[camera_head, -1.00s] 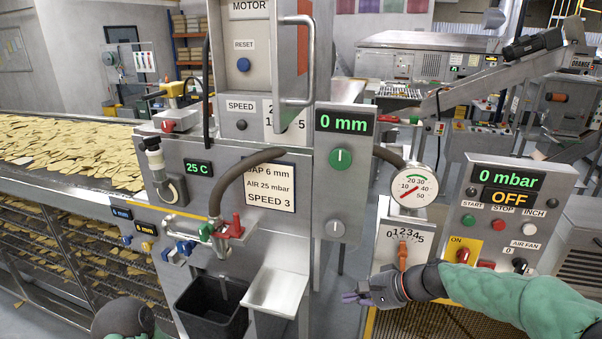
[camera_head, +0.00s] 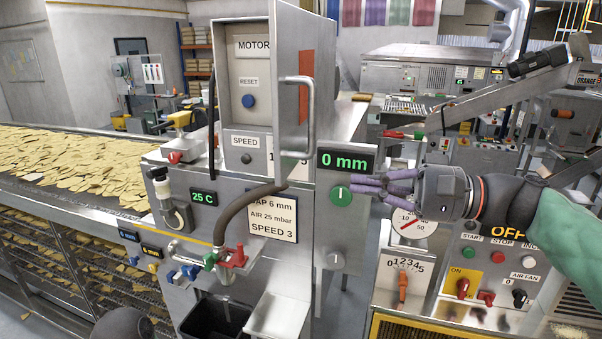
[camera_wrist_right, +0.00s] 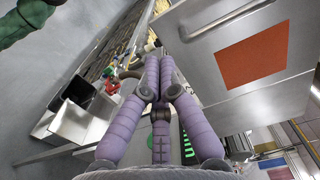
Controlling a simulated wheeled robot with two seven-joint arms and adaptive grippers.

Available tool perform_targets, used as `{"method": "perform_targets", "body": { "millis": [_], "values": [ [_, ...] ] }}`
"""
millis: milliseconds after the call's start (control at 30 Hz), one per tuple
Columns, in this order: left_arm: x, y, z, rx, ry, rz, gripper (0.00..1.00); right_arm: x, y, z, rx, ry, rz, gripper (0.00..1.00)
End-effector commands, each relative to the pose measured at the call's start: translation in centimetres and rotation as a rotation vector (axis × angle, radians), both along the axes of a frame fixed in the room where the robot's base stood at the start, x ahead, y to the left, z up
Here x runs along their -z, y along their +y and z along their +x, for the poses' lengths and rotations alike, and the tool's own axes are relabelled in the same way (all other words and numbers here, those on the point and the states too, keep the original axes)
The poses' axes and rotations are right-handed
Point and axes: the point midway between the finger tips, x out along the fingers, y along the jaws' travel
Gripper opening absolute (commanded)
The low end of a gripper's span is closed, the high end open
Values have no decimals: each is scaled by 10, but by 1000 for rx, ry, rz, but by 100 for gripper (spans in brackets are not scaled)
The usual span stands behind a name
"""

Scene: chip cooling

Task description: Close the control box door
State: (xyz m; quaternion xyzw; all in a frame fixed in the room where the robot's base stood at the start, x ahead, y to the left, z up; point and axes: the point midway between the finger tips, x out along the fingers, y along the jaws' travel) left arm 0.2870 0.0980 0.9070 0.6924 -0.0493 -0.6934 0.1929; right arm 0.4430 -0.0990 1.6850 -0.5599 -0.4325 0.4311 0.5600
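The grey control box (camera_head: 262,75), marked MOTOR and RESET, has its door (camera_head: 289,125) swung open toward me. The door stands nearly edge-on in the head view, with a vertical bar handle (camera_head: 312,110) and an orange patch. In the right wrist view the door (camera_wrist_right: 205,62) fills the upper right, with its handle (camera_wrist_right: 238,32). My right gripper (camera_head: 356,187) has its purple fingers drawn together and empty. It is right of and below the door, beside the 0 mm panel. The wrist view shows the fingertips (camera_wrist_right: 159,62) close together; contact with the door cannot be told. My left gripper is out of view.
A grey hose (camera_head: 240,205) runs below the box to red and green valves (camera_head: 232,257). A gauge (camera_head: 412,222) and control panel (camera_head: 490,262) stand at the right. A conveyor of chips (camera_head: 70,165) lies at the left.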

Motion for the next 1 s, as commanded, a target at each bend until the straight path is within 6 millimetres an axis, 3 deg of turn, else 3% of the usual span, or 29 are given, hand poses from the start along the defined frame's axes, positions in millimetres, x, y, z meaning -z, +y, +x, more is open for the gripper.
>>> {"method": "perform_targets", "body": {
  "millis": [200, 500, 700, 1000],
  "values": [
    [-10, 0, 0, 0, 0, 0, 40, -1, 43, 10, -6, 2, -1, 0],
    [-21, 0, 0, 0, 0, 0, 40, -1, 86, 22, -2, 2, -1, 0],
    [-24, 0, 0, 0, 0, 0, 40, 0, 98, 25, 0, 1, -1, 0],
    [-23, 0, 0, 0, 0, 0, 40, 1, 100, 26, 1, 1, -1, 0]
  ]
}}
